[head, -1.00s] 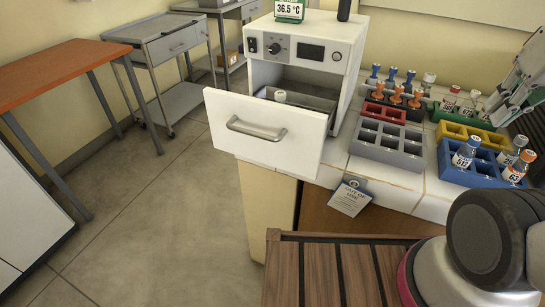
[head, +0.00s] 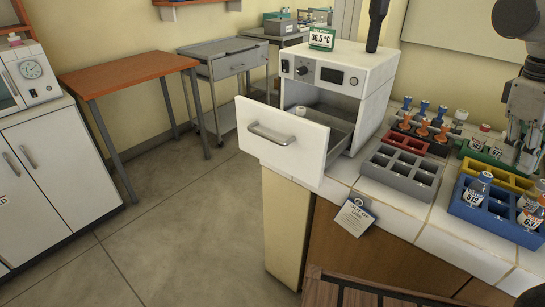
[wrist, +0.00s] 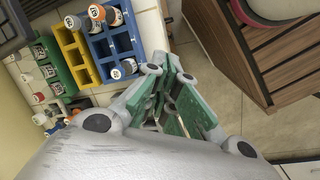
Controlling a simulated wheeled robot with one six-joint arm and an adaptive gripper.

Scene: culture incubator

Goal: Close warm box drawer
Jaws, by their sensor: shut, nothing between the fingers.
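The warm box (head: 366,84) is a white cabinet with a dial, a dark display and a 36.5 °C sign on top, on the tiled counter. Its drawer (head: 285,148) is pulled out toward the front left, with a grey bar handle (head: 271,135) on its white face. My gripper (head: 527,150) is at the right edge of the head view, above the racks and well apart from the drawer. In the wrist view my gripper (wrist: 180,115) shows green finger pads close together, with nothing held.
A grey rack (head: 400,180), a red rack (head: 405,142) and a blue rack (head: 480,215) with bottles stand right of the drawer. A tag (head: 355,216) hangs at the counter edge. Floor (head: 190,220) left of the drawer is clear. An orange-topped table (head: 130,70) stands farther left.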

